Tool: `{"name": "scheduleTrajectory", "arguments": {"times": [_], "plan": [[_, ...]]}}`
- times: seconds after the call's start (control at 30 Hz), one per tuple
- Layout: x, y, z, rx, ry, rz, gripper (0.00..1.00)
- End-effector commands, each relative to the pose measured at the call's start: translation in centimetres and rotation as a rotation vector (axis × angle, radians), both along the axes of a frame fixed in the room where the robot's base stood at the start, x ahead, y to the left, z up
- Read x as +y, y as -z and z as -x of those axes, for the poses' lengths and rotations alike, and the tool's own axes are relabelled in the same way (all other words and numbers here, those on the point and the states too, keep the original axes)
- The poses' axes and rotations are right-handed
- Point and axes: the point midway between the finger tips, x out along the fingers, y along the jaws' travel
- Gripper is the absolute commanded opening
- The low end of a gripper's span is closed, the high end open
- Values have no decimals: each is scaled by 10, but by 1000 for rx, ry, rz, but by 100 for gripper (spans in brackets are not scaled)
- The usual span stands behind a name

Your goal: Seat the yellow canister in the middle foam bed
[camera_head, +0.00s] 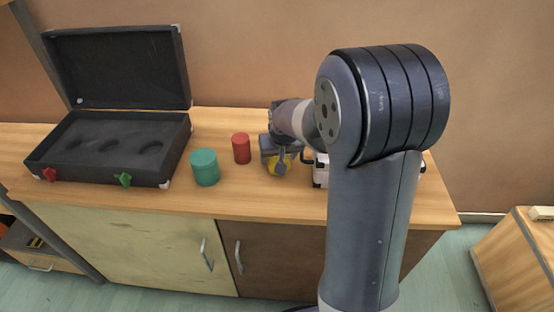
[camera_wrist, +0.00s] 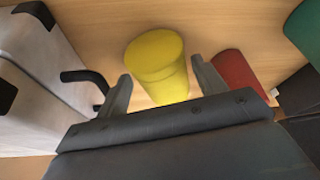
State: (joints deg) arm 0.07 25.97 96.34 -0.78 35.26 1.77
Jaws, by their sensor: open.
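The yellow canister (camera_wrist: 158,62) stands on the wooden counter between the two fingers of my gripper (camera_wrist: 158,85) in the wrist view. The fingers are apart, with a gap visible at least on the left side.
A teal canister (camera_head: 204,168) and a red canister (camera_head: 241,148) stand between the case and my gripper. A white case with black corners and handle (camera_head: 320,172) stands close to my gripper's right, mostly hidden by my arm. The counter's front strip is clear.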

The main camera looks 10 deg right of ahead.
Motion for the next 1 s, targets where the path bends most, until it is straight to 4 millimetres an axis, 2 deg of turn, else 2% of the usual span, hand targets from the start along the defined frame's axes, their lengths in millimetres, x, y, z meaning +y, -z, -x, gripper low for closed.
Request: {"name": "scheduleTrajectory", "arguments": {"times": [0.1, 0.37, 0.87, 1.0], "plan": [[0, 12, -5, 0, 0, 0, 66], [0, 14, -7, -2, -1, 0, 66], [0, 13, -7, -2, -1, 0, 27], [0, 13, -6, -2, -1, 0, 25]]}}
